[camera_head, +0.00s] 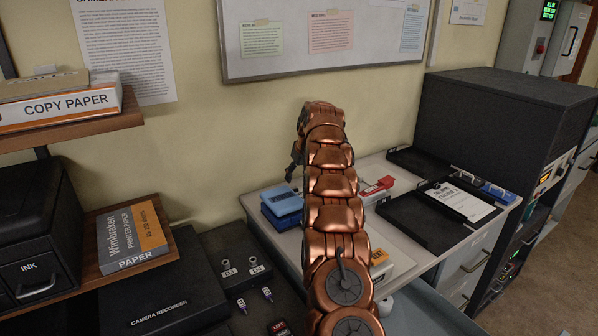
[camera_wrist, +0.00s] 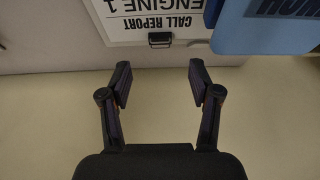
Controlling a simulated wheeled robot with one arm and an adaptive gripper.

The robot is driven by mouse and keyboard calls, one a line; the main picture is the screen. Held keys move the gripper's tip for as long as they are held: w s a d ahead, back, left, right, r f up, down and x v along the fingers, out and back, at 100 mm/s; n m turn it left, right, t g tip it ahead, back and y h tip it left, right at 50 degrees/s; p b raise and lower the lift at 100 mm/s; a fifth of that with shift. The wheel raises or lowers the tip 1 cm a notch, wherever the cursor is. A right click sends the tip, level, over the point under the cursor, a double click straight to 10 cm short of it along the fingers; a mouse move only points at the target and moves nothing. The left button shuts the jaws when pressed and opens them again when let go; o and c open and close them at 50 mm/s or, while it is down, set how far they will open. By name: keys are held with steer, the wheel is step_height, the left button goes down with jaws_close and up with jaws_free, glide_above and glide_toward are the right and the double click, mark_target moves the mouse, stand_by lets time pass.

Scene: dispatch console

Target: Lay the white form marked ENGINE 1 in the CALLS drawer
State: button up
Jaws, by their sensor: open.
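The white form marked ENGINE 1 (camera_wrist: 135,28) lies at the top of the wrist view, with CALL REPORT printed above it and a small black clip (camera_wrist: 160,40) at its near edge. My gripper (camera_wrist: 159,80) is open and empty, its fingertips short of the form in the picture. In the head view, my gripper (camera_head: 295,164) hangs at the end of my arm near the wall, above the blue box (camera_head: 284,203). I cannot pick out this form in the head view; my arm covers part of the desk. No drawer reading CALLS is legible.
A blue item (camera_wrist: 262,28) lies beside the form. A black cabinet (camera_head: 490,130) stands behind.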

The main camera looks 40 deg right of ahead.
mark_target(295, 188)
steer(key=shift+p+x, duration=0.8)
steer(key=shift+x, duration=2.4)
jaws_close()
steer(key=shift+s+d+r+p, duration=0.15)
steer(key=shift+d+p, duration=0.85)
steer(key=shift+d, duration=0.25)
steer(key=shift+d+p, duration=0.15)
steer(key=shift+p, duration=0.2)
steer(key=shift+d+p, duration=0.95)
steer(key=shift+p, duration=0.6)
